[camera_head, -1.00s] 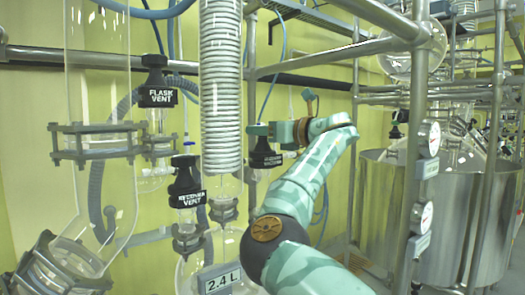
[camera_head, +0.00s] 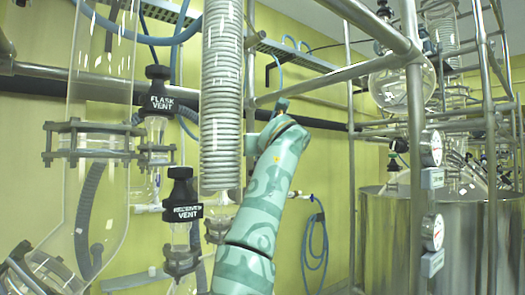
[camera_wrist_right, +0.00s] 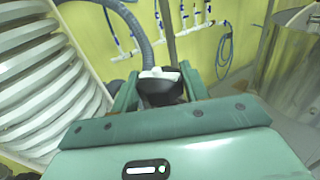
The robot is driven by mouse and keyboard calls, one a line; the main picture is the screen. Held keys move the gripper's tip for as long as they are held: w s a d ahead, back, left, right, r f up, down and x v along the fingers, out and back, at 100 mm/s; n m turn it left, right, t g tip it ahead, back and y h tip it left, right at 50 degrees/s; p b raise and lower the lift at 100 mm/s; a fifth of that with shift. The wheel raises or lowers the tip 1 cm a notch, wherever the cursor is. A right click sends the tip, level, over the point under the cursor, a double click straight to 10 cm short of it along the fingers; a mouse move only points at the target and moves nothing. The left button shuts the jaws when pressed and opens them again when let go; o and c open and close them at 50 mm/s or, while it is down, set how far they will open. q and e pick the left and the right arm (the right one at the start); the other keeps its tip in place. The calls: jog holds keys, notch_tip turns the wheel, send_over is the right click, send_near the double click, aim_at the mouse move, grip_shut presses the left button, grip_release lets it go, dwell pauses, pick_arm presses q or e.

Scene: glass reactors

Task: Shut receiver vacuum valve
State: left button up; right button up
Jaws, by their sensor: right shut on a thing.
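The receiver vacuum valve is a black knob (camera_wrist_right: 163,92) with a white top part in the right wrist view. It sits between the two green fingers of my right gripper (camera_wrist_right: 160,86), which is shut on it. In the head view my green right arm rises from the bottom centre beside the coiled condenser. It hides the valve and the gripper's fingers there. I cannot read the knob's label or its turn angle. My left gripper is in neither view.
The black FLASK VENT knob (camera_head: 158,100) and the RECEIVER VENT knob (camera_head: 184,205) stand left of my arm. The white coiled condenser (camera_head: 221,100) is close on the arm's left. Metal frame pipes (camera_head: 416,150) and a steel vessel (camera_head: 460,240) stand right.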

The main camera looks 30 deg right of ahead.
jog(key=shift+h, duration=0.3)
jog(key=o, duration=0.9)
jog(key=shift+o, duration=0.4)
jog(key=shift+w+f, duration=0.1)
jog(key=shift+w, duration=0.05)
jog(key=b+v, duration=0.1)
jog(key=v, duration=1.5)
jog(key=shift+b, duration=0.3)
